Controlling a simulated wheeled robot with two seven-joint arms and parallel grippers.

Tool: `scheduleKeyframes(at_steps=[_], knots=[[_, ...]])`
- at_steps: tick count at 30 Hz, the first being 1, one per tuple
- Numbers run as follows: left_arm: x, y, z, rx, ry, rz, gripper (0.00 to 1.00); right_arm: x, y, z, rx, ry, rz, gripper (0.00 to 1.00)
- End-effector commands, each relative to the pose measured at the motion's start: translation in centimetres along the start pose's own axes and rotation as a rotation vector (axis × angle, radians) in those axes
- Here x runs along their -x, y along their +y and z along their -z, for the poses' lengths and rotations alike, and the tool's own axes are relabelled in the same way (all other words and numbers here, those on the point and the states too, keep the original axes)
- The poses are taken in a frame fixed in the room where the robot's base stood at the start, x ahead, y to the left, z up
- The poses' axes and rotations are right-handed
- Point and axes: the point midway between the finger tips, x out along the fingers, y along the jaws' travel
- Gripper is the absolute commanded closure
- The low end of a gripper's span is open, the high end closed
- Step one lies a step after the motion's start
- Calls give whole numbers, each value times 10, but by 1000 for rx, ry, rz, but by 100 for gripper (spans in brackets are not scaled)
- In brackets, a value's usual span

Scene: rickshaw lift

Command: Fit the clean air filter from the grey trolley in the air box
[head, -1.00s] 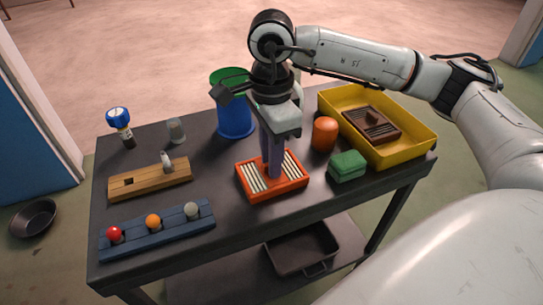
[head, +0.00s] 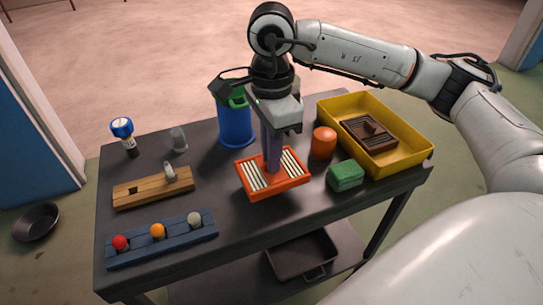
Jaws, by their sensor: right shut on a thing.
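The clean air filter (head: 254,178), an orange frame with white pleats, is in the middle of the grey trolley (head: 232,228). My right gripper (head: 273,172) comes down on it from above and is shut on it at the middle. The filter looks slightly raised above the trolley top. A brown, dirty-looking filter (head: 364,138) lies in the yellow tray (head: 415,150) at the right of the trolley. The air box is not in view. My left gripper is not in view.
Around the filter stand a blue bin (head: 235,125), an orange canister (head: 323,143) and a green block (head: 345,176). A wooden block (head: 150,190) and a blue rack with coloured balls (head: 170,246) lie at the left. A dark pan (head: 35,222) is on the floor.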

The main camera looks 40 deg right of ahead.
Motion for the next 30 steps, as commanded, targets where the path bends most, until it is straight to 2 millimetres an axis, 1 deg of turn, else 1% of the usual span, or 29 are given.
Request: scheduleKeyframes(at_steps=[1, 15, 24, 30], knots=[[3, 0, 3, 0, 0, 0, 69, 6, 0, 0, 0, -1, 1, 100], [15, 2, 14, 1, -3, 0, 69, 33, 0, 0, 0, -1, 1, 100], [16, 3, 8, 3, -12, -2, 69, 33, 0, 0, 0, -1, 1, 100], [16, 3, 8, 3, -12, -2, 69, 33, 0, 0, 0, -1, 1, 100]])
